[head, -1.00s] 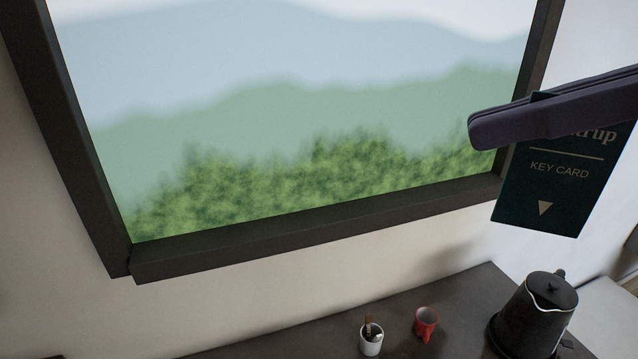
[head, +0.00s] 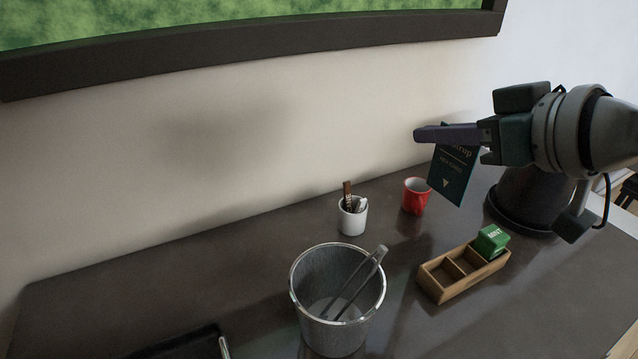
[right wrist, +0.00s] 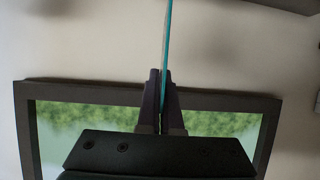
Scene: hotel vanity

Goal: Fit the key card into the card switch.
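My right gripper (head: 448,134) comes in from the right in the head view, above the right part of the counter. It is shut on the dark green key card (head: 455,172), which hangs below the fingers with its printed arrow pointing down. In the right wrist view the gripper (right wrist: 163,92) pinches the card (right wrist: 167,40), seen edge-on as a thin teal strip. My left gripper is not in view.
On the dark counter (head: 230,262) stand a steel bucket with tongs (head: 306,300), a white cup (head: 352,220), a red mug (head: 415,198), a wooden divided box (head: 447,291) with a green packet (head: 491,240), and a dark kettle (head: 520,200) partly behind my arm.

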